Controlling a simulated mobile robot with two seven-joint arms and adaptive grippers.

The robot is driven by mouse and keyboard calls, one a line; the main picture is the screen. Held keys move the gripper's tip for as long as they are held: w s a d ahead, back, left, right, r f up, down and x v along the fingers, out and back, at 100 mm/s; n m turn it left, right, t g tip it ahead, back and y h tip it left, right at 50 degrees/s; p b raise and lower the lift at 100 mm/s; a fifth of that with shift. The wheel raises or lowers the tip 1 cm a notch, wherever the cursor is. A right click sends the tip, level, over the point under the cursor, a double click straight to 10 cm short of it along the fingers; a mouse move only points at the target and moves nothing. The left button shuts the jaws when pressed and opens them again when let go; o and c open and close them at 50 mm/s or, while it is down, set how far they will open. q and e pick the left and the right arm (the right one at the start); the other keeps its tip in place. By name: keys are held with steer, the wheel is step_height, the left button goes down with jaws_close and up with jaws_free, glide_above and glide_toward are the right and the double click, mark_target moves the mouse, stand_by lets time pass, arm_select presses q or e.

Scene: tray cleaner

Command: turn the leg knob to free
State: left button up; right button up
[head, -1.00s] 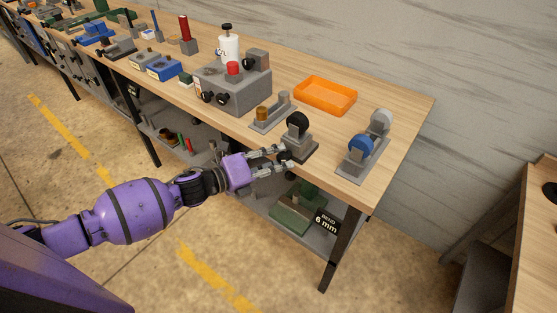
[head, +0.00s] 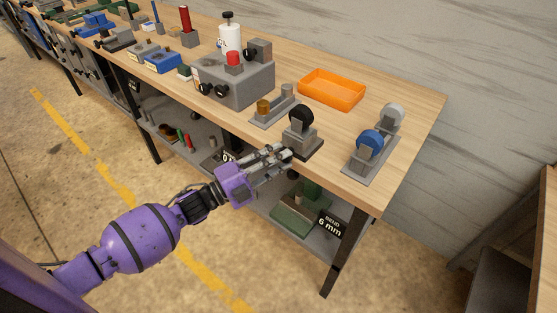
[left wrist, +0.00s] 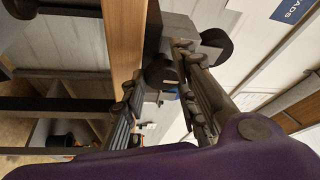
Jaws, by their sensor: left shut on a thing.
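A grey fixture (head: 302,140) with a black round wheel (head: 302,115) on top stands at the front edge of the wooden workbench. A small black knob (head: 287,154) sticks out of its front side, over the bench edge. My left gripper (head: 281,160) reaches it from the lower left and is shut on this knob, which is partly hidden by the fingers. In the left wrist view the black knob (left wrist: 160,73) shows between the fingertips, with the fixture behind it. Which way the knob is turned cannot be told. My right gripper is not in view.
A grey stand with a blue wheel (head: 369,141) is to the right. An orange tray (head: 333,91) lies behind. A grey block with black knobs (head: 236,85) stands to the left. The lower shelf holds a green object (head: 294,218). The bench's right end (head: 418,130) is clear.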

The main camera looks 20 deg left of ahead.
arm_select(q)
steer(key=shift+s+f+n, duration=0.25)
steer(key=shift+f+n, duration=0.45)
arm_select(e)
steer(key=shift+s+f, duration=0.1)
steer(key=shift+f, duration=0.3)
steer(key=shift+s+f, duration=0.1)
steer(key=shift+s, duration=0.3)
arm_select(q)
steer(key=o, duration=0.8)
steer(key=shift+d, duration=0.1)
steer(key=shift+o, duration=1.1)
steer(key=shift+w+r, duration=0.1)
steer(key=shift+t, duration=0.3)
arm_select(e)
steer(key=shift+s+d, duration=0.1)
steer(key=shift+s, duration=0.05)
arm_select(q)
steer(key=shift+r, duration=0.2)
steer(key=v, duration=1.2)
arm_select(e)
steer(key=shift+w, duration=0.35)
arm_select(q)
steer(key=shift+w, duration=0.1)
